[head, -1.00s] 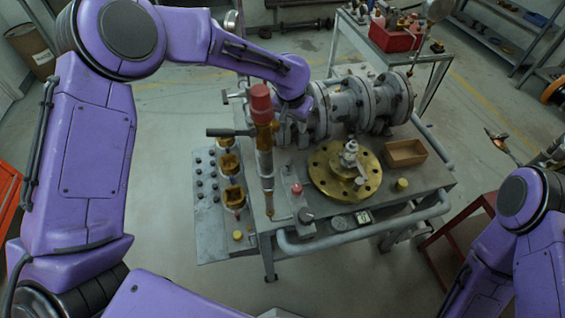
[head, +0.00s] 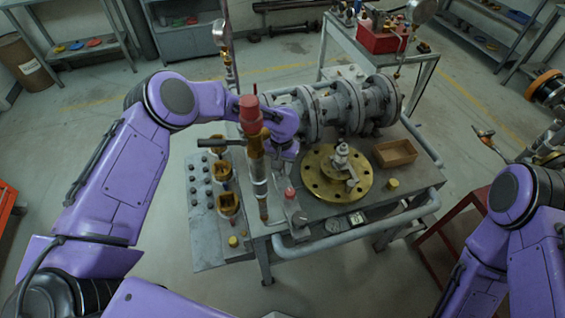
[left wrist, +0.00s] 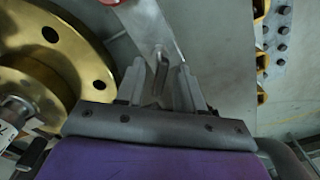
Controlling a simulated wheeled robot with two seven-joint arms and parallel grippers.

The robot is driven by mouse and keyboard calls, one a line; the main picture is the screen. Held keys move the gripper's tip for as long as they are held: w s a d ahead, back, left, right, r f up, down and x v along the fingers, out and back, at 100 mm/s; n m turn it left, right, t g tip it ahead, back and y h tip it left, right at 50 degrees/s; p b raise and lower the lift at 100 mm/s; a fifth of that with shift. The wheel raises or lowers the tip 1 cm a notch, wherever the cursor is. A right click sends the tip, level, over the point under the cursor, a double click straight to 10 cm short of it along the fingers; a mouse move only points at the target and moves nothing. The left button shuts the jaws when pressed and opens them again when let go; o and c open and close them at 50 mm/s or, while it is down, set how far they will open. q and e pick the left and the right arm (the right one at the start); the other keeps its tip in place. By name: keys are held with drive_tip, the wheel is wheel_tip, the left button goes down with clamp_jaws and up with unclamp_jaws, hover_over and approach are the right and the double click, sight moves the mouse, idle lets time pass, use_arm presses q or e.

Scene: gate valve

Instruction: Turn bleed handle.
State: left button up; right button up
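An upright tool-like fitting with a red cap (head: 251,114), a brass collar and a grey lower stem stands at the table's left side. I cannot tell for sure which part is the bleed handle. My left gripper (left wrist: 160,88) reaches down behind this fitting; its fingers are mostly hidden in the head view. In the left wrist view its two fingers are apart, with a flat grey bar (left wrist: 150,30) ahead and a slim pin close to the gap. Contact is unclear. My right gripper is out of view.
A brass flange (head: 320,183) lies right of the left gripper. Large grey valve bodies (head: 352,105) stand behind it. A brown tray (head: 394,153) is at the right.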

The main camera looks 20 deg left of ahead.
use_arm(q)
drive_tip(key=shift+f, duration=0.1)
drive_tip(key=shift+c, duration=0.3)
clamp_jaws()
drive_tip(key=shift+m+b, duration=0.3)
drive_tip(key=shift+m, duration=0.1)
drive_tip(key=shift+m+b, duration=0.3)
drive_tip(key=shift+m, duration=0.3)
drive_tip(key=m+b, duration=0.1)
drive_tip(key=m, duration=0.1)
drive_tip(key=shift+m, duration=0.3)
drive_tip(key=m+b, duration=0.1)
drive_tip(key=m, duration=0.4)
drive_tip(key=shift+m, duration=0.3)
